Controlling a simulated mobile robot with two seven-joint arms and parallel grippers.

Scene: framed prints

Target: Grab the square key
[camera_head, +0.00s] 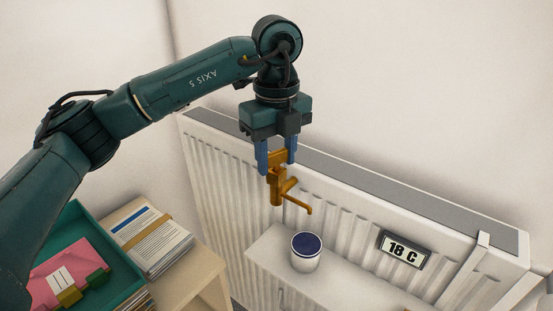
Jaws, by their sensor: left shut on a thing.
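My left gripper (277,162) points down in front of the radiator, its two blue fingers shut on a brass-orange key (278,188). The key has a stepped body and a thin bar sticking out to the lower right. It hangs in the air, above and to the left of a white cup in the picture. The shape of its socket end cannot be made out. My right gripper is not in view.
A white cup (306,259) with a dark blue top stands on a white ledge (268,248) by the radiator (213,172). A display (403,250) reads 18 C. At lower left are a paper stack (152,240) and a teal tray (132,275) with a pink folder (64,272).

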